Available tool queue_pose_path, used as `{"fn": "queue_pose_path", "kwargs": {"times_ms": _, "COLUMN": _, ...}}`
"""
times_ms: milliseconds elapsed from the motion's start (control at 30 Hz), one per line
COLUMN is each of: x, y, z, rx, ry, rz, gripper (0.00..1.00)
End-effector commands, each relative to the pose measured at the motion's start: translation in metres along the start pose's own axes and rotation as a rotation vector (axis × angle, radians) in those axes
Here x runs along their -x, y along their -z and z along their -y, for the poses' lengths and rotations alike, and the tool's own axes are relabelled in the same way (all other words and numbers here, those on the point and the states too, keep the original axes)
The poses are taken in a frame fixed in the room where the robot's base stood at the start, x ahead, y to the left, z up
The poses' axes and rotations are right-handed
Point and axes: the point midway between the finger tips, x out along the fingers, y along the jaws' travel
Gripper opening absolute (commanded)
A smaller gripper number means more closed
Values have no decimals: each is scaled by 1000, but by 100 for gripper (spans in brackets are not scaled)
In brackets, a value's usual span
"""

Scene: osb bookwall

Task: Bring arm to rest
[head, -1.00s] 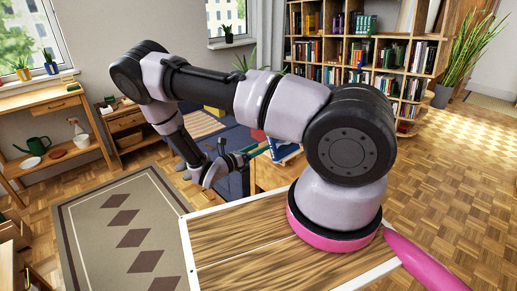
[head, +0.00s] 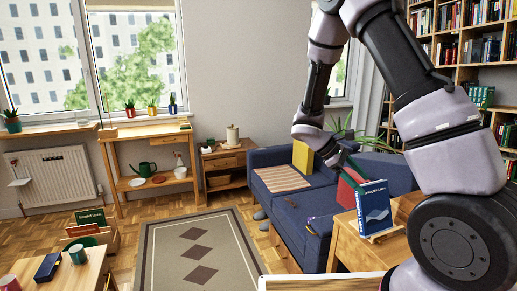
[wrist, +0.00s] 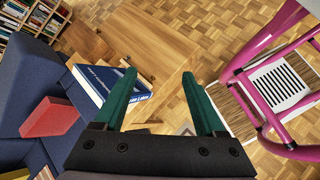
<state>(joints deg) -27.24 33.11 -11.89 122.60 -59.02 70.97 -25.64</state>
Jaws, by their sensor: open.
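My gripper (head: 350,163) is raised in the head view, in front of the blue sofa and near the small wooden table. My arm reaches up out of the top of the picture and bends down again to it. In the wrist view my gripper (wrist: 161,74) shows two green fingers spread wide with nothing between them. Beyond the fingers lie the wooden table top and the parquet floor. Part of the gripper is hard to make out in the head view against the sofa.
A blue book (head: 375,209) stands on the small wooden table (head: 352,244); it also shows in the wrist view (wrist: 106,83), near the left finger. Shelves (head: 476,75) stand at right. The rug (head: 163,252) is clear.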

Motion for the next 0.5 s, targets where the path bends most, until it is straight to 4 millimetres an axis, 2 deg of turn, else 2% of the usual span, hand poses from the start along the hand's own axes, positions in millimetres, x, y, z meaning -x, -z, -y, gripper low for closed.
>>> {"fn": "queue_pose_path", "kwargs": {"times_ms": 33, "x": 11, "y": -15, "z": 0, "rx": -73, "ry": 42, "rz": -58, "gripper": 72}}
{"fn": "queue_pose_path", "kwargs": {"times_ms": 500, "x": 104, "y": -126, "z": 26, "rx": -711, "ry": 422, "rz": -560, "gripper": 72}}
